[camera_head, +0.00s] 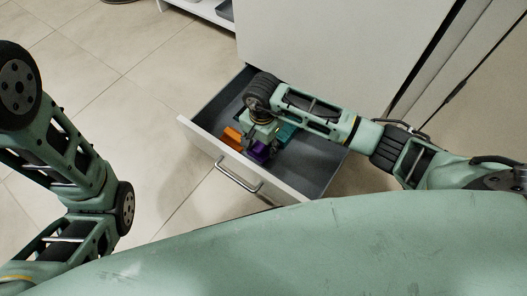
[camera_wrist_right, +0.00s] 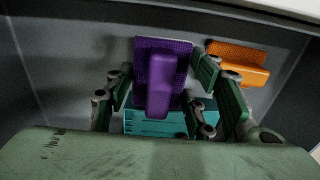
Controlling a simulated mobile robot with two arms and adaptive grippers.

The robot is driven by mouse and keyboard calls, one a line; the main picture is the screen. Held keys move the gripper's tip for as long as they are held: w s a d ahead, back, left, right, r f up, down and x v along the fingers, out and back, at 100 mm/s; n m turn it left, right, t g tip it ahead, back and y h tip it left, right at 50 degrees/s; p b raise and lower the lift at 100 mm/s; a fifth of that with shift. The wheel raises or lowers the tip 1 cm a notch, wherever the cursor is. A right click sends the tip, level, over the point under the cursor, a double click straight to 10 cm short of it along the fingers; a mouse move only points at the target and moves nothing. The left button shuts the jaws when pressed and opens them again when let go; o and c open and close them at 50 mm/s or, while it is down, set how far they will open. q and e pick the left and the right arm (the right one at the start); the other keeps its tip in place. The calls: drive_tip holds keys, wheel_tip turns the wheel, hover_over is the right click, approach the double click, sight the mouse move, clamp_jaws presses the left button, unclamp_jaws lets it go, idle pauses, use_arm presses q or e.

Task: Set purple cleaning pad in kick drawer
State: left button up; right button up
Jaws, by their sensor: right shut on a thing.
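The purple cleaning pad (camera_head: 259,152) is inside the open kick drawer (camera_head: 316,168), near its front wall. In the right wrist view the purple pad (camera_wrist_right: 162,76) has a flat base and a raised handle, and sits between the fingers of my right gripper (camera_wrist_right: 166,84). My right gripper (camera_head: 261,139) reaches down into the drawer and is shut on the purple pad. Whether the pad touches the drawer floor cannot be told. My left arm shows at the left, but its gripper is out of view.
An orange pad (camera_head: 232,138) lies in the drawer beside the purple one. A teal pad (camera_head: 286,134) lies on the other side, partly hidden by my right arm. The drawer front has a metal handle (camera_head: 238,175). The drawer's right part is bare; tiled floor lies left.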

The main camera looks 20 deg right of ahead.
sight(262, 152)
wheel_tip(262, 152, down, 4)
drive_tip(key=b, duration=0.2)
drive_tip(key=shift+b, duration=0.35)
drive_tip(key=shift+r, duration=0.15)
drive_tip(key=o, duration=1)
